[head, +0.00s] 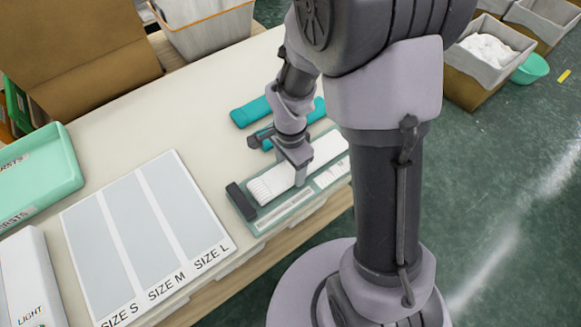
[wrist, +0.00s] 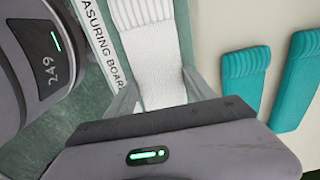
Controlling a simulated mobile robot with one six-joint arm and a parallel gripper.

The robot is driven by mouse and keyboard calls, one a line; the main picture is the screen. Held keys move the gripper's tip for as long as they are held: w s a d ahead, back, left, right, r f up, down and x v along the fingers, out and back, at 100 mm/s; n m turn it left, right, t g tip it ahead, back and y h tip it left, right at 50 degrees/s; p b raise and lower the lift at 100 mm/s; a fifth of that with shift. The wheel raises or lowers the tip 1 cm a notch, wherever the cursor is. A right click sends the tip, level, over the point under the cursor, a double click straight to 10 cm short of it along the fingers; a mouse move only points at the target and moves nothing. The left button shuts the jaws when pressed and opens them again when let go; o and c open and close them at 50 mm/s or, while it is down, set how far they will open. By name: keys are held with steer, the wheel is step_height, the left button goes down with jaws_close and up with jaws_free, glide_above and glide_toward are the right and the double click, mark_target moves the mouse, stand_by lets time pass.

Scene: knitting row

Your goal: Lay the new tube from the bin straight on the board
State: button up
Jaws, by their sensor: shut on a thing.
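A white knitted tube (head: 270,186) with a ribbed end lies lengthwise along the green measuring board (head: 262,229), its ribbed end near the dark block (head: 241,201) at the board's left end. In the wrist view the tube (wrist: 157,70) runs roughly along the board (wrist: 119,35), looking nearly straight. My gripper (head: 300,182) points down over the tube's middle and is shut on it. In the wrist view my gripper's fingers (wrist: 158,95) stand at either side of the tube. The tube's far part is partly hidden behind my arm.
Teal knitted pieces (head: 251,112) lie on the table behind the board; two also show in the wrist view (wrist: 245,75). A SIZE S, M, L mat (head: 105,275) and a green tray (head: 40,170) are at left. Bins (head: 487,68) stand back right. The table between is clear.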

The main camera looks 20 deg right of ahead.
steer(key=shift+f, duration=0.1)
steer(key=o, duration=1.3)
